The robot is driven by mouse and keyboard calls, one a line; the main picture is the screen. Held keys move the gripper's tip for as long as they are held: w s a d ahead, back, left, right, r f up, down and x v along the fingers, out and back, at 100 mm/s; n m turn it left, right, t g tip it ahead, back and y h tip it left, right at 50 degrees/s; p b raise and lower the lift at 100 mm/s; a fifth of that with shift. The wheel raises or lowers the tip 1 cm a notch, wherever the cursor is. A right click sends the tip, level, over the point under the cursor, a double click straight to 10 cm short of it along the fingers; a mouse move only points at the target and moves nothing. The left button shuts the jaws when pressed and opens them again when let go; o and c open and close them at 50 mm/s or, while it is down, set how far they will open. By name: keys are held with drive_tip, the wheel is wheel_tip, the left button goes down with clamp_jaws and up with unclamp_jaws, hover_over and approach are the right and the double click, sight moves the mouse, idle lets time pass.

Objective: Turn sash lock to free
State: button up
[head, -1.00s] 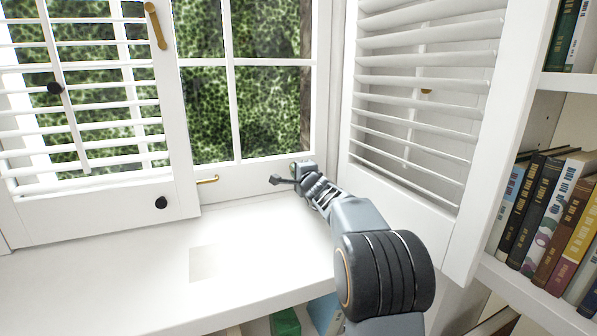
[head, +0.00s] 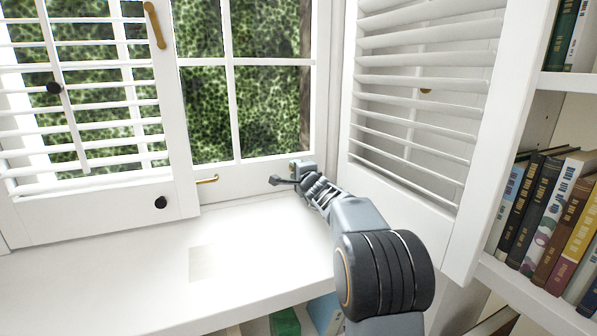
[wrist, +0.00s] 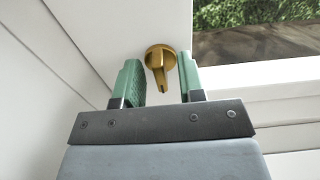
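The sash lock (wrist: 158,54) is a brass turn piece with a round base and a narrow lever, on the white window frame. In the wrist view it stands between the two green fingers of my gripper (wrist: 160,74). The lever points down in that picture. A gap shows on each side of it, so the fingers are open around the lock and not pressed on it. In the head view my gripper (head: 301,168) is at the lower right corner of the window, and it mostly hides the lock there.
A brass handle (head: 207,180) sits on the lower window frame to the left. A louvred shutter (head: 420,110) stands close on the right, and another shutter (head: 90,110) covers the left. The white sill (head: 150,250) is clear. Books (head: 550,215) fill the shelves at right.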

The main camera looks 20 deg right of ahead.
drive_tip(key=s+p, duration=0.1)
drive_tip(key=s, duration=1.2)
drive_tip(key=shift+s, duration=0.4)
drive_tip(key=s+a+r+n+g+y+p, duration=0.4)
drive_tip(key=s+a+r+n+p, duration=0.25)
drive_tip(key=p, duration=0.45)
drive_tip(key=s+a+r+n+g+y+p, duration=0.3)
drive_tip(key=a+r+n+g+p, duration=0.15)
drive_tip(key=a+r+p, duration=0.4)
drive_tip(key=s+r+n+g+h+p, duration=0.3)
drive_tip(key=s+p, duration=0.4)
drive_tip(key=p, duration=0.4)
drive_tip(key=s+d+r+n+g+h+p, duration=0.1)
drive_tip(key=s+r+n+g+h+p, duration=0.2)
drive_tip(key=s+r+p, duration=0.3)
drive_tip(key=s+p, duration=0.2)
drive_tip(key=p, duration=0.3)
drive_tip(key=shift+n+h, duration=0.4)
drive_tip(key=shift+r, duration=0.1)
